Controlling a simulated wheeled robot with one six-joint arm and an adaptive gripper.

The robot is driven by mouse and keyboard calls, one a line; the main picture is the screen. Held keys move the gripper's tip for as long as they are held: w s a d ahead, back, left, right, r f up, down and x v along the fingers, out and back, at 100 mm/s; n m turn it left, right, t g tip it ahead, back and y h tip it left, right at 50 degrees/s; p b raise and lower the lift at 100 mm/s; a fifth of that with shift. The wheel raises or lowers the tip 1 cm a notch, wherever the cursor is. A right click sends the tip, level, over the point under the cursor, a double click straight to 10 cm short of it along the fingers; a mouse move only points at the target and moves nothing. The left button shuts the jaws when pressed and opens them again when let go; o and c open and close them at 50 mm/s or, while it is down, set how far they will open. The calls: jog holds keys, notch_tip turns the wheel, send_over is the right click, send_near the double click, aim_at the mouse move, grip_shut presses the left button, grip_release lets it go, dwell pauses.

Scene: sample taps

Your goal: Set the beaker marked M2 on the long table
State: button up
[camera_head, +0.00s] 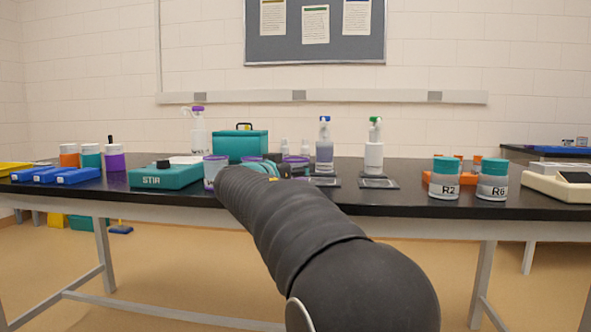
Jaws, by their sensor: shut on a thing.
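The long table (400,198) has a black top and runs across the view. My gripper (278,166) is over the table, mostly hidden behind my own dark arm. Another clear beaker with a purple rim (214,172) shows left of my wrist. A further purple rim is partly hidden between them. No M2 mark can be read on any beaker. Whether the held beaker touches the tabletop cannot be told.
A teal stirrer marked STIR (165,177) and blue trays (78,176) stand at the left. A teal case (240,144) and spray bottles (373,150) are behind. Jars R2 (444,180) and R6 (492,182) stand right. The front tabletop before R2 is fairly clear.

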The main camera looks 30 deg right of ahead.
jog(key=shift+f+b, duration=0.15)
jog(key=shift+b, duration=0.15)
jog(key=o, duration=1.2)
jog(key=shift+r+p, duration=0.35)
jog(key=shift+p, duration=0.15)
jog(key=b+v, duration=0.2)
jog(key=v, duration=1)
jog(key=shift+f, duration=0.15)
jog(key=shift+f, duration=0.1)
